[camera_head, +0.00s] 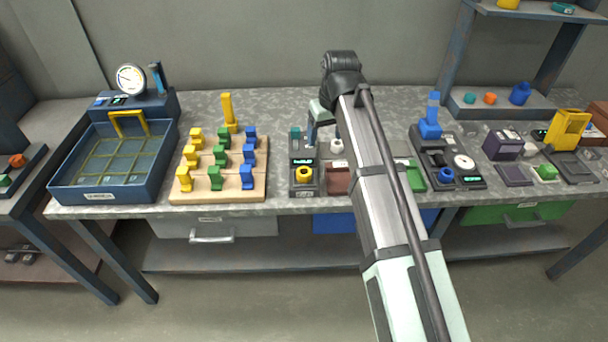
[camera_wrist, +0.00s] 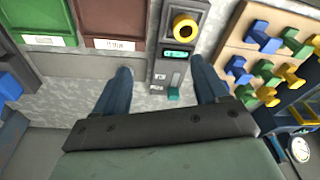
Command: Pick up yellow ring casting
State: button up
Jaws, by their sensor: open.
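The yellow ring casting (camera_head: 304,175) sits on a small black device (camera_head: 305,190) with a green display, near the front of the bench. In the wrist view the ring (camera_wrist: 185,27) lies at the top, with its dark hole facing the camera. My gripper (camera_head: 313,138) is above the bench, behind the ring in the head view. In the wrist view its blue-grey fingers (camera_wrist: 161,66) are spread apart with nothing between them. The ring is beyond the fingertips, not touched by them. The far finger is partly hidden in the head view.
A wooden rack (camera_head: 218,184) with coloured pieces stands left of the device, and a blue basin (camera_head: 90,190) farther left. A brown tray (camera_wrist: 118,22) and a green tray (camera_wrist: 48,20) lie beside the device. My arm hides part of the bench's middle.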

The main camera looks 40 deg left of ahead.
aim_at(304, 169)
jog(key=s+a, duration=0.2)
jog(key=s, duration=0.3)
jog(key=shift+n, duration=0.3)
jog(key=shift+w+a+f, duration=0.2)
jog(key=shift+a+f, duration=0.15)
jog(key=shift+f, duration=1.85)
jog(key=shift+w+a+f, duration=0.25)
jog(key=shift+a+f, duration=0.1)
jog(key=shift+f, duration=1.85)
jog(key=shift+w+a+f, duration=0.2)
jog(key=shift+a+f, duration=0.15)
jog(key=shift+f, duration=1.85)
jog(key=c, duration=1.2)
